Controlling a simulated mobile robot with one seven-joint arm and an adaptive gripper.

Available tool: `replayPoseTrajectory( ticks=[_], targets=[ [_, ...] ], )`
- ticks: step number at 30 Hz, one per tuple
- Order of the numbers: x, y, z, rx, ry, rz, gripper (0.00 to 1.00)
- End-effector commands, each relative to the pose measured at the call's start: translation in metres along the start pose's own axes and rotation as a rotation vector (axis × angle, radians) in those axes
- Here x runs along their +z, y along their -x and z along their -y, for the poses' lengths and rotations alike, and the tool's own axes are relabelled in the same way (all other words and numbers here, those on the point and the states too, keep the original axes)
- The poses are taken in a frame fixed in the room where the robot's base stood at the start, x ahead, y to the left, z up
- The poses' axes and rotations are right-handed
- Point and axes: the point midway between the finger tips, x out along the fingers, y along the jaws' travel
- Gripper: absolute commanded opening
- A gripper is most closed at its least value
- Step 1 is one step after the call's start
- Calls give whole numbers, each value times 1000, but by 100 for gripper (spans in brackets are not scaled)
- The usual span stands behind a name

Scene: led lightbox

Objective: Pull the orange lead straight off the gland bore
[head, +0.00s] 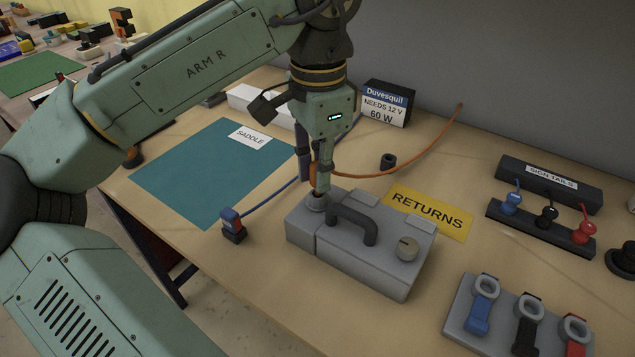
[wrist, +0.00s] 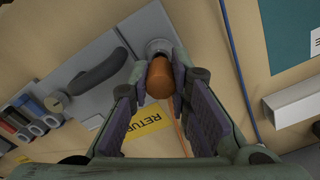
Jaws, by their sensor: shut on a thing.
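The orange lead (head: 425,145) runs from the back of the table to my gripper. Its orange plug (wrist: 160,80) is between my two fingers in the wrist view. My gripper (head: 318,185) points down over the grey box (head: 365,255) and is shut on the plug; it also shows in the wrist view (wrist: 160,92). The gland bore (head: 317,202) is a round grey collar at the box's back left corner, right below the fingertips. In the wrist view the gland (wrist: 158,46) lies just beyond the plug. Whether the plug's end is still inside the bore is hidden.
The box has a dark handle (head: 355,222) and a knob (head: 408,249) close to my gripper. A blue lead with a plug (head: 232,222) lies left of the box. A yellow RETURNS mat (head: 430,213) is behind it. The teal SADDLE mat (head: 205,170) is bare.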

Motion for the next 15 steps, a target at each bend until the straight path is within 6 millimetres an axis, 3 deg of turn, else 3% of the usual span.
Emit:
replayPoseTrajectory(
  ticks=[15],
  targets=[
    [0,20,0,-1,0,0,0]
  ],
)
